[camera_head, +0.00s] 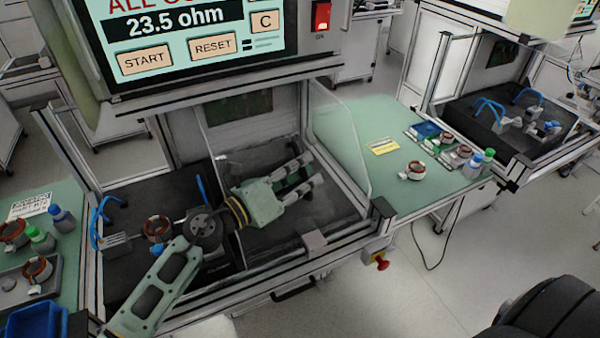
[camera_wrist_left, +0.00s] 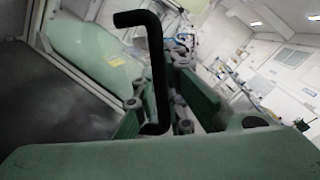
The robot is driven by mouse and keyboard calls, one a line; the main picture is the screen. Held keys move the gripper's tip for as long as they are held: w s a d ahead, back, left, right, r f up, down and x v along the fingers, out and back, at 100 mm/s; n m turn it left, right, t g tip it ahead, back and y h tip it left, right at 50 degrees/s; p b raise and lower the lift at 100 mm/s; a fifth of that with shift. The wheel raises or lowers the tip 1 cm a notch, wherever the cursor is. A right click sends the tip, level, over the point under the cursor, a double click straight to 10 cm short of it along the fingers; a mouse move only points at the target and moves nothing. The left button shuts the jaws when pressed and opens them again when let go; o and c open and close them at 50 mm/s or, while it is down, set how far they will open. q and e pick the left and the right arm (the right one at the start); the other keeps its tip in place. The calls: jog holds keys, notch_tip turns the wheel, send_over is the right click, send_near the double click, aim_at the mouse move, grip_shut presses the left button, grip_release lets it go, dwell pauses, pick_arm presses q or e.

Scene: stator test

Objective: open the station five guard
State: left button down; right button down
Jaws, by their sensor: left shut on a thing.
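The station guard is a clear pane (camera_head: 222,165) in a metal frame under the screen, and its left edge shows as a thin upright line. My left gripper (camera_head: 306,179) reaches in from the left, in front of the pane. In the left wrist view a black bent handle (camera_wrist_left: 156,75) stands between the fingers of my left gripper (camera_wrist_left: 160,105), which is shut on it. The handle cannot be made out in the head view. The left part of the station front shows no pane over the dark bed. My right gripper is not in view.
A copper-wound stator (camera_head: 157,228) and blue clamps stand on the bed at left. A clear side pane (camera_head: 340,140) bounds the station at right. The green table (camera_head: 330,118) beyond holds stators and bottles. A red stop button (camera_head: 381,262) sits on the front frame.

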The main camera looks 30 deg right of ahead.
pick_arm(q)
jog(key=c, duration=2.1)
grip_release()
jog(key=v, duration=1.2)
